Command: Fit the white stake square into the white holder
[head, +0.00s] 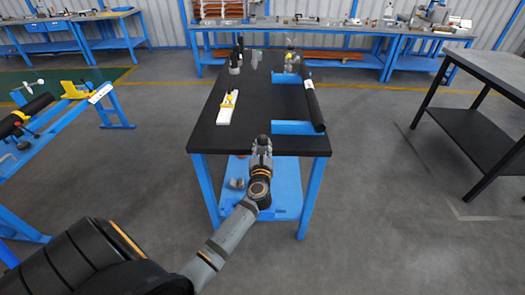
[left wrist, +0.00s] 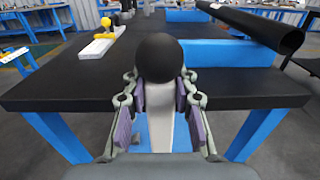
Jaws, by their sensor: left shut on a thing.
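My left gripper (head: 262,147) is at the front edge of the black-topped table. In the left wrist view, my left gripper (left wrist: 160,95) has its purple pads on both sides of a pale, upright piece with a round black top, which I take for the white stake square (left wrist: 160,128). Its lower end is hidden. A long white block with a yellow part on it, which looks like the white holder (head: 225,115), lies on the left of the table top. It also shows at upper left in the left wrist view (left wrist: 96,48), apart from the gripper. My right gripper is not in view.
The black table top (head: 240,140) is clear at its front. Small items (head: 236,62) stand at the back. A grey table (head: 490,70) stands at right.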

